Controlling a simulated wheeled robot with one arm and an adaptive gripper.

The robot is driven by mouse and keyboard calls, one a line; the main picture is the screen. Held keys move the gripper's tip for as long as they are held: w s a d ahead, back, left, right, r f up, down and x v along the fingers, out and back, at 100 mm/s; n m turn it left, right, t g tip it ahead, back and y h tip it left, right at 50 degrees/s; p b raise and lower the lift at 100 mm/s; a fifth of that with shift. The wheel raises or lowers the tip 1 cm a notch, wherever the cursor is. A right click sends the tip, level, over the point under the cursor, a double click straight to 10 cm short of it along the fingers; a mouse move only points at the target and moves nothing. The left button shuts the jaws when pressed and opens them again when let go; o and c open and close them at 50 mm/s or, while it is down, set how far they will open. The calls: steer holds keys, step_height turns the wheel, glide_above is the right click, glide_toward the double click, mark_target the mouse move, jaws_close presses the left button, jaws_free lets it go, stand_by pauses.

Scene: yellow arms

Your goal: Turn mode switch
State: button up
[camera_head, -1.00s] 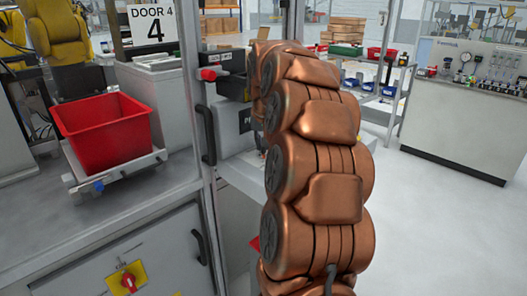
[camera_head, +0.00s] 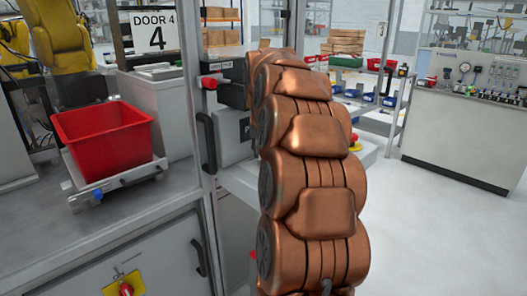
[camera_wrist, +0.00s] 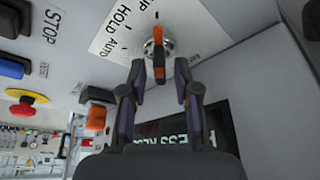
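The mode switch (camera_wrist: 158,50) shows in the wrist view as an orange and black lever on a round metal base. It is mounted on a white label plate (camera_wrist: 115,35) marked HOLD and AUTO; another label is only partly readable. My gripper (camera_wrist: 159,68) is open, with one dark finger on each side of the lever. Gaps show between the lever and both fingers. In the head view my copper-coloured arm hides my gripper and the mode switch.
Near the switch in the wrist view are a red emergency button (camera_wrist: 27,98), a blue button (camera_wrist: 14,65) and an orange button (camera_wrist: 97,112). In the head view, a door frame with a black handle (camera_head: 207,143) and a red bin (camera_head: 105,140) stand left of my arm.

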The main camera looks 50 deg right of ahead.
stand_by(0.3)
steer(key=v, duration=1.2)
steer(key=shift+w, duration=0.1)
stand_by(0.3)
